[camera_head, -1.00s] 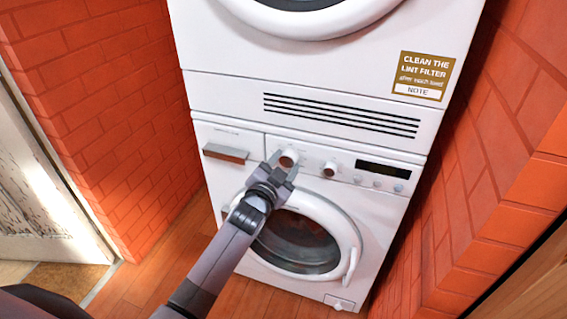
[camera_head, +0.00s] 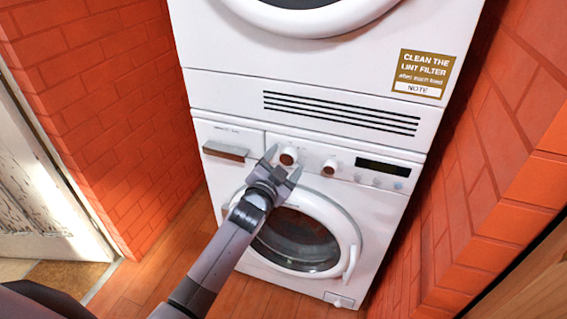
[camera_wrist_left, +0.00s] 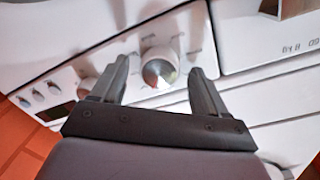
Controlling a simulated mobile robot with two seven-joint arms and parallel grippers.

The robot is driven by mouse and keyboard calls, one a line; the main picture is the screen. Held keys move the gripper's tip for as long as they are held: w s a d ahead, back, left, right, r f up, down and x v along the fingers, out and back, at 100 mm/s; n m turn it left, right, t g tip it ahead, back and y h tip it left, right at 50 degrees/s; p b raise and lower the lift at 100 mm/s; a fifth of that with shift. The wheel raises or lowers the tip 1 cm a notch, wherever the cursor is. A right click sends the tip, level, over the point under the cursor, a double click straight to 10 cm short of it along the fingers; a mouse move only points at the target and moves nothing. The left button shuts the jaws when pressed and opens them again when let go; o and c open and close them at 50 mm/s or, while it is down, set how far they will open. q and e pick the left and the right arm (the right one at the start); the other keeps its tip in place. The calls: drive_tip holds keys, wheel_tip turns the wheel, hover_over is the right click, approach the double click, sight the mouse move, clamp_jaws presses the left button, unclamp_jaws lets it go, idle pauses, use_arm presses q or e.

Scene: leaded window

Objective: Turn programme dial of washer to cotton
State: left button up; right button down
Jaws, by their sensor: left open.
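The white washer (camera_head: 222,180) stands below a second white machine. Its left round dial (camera_head: 288,156), with a silver face, sits on the control panel right of the drawer. In the left wrist view the dial (camera_wrist_left: 158,70) has small printed marks around it, too blurred to read. My left gripper (camera_head: 284,162) is open in front of this dial. In the wrist view the fingers of my left gripper (camera_wrist_left: 160,72) stand on either side of the dial, with visible gaps. A second knob (camera_head: 329,168) is to the right. My right gripper is not in view.
A dark display (camera_head: 383,168) and small buttons lie right of the knobs. The drawer handle (camera_head: 226,151) juts out on the left. The round door (camera_head: 350,240) is below, partly behind my arm. Brick walls flank both sides; wooden floor (camera_head: 165,250) is clear at left.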

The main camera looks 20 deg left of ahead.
use_arm(q)
drive_tip(key=s+p, duration=0.1)
drive_tip(key=s, duration=0.6)
drive_tip(key=shift+a+r, duration=0.15)
drive_tip(key=shift+a, duration=0.15)
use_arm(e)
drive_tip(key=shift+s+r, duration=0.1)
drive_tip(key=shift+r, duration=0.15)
use_arm(q)
drive_tip(key=shift+s, duration=0.1)
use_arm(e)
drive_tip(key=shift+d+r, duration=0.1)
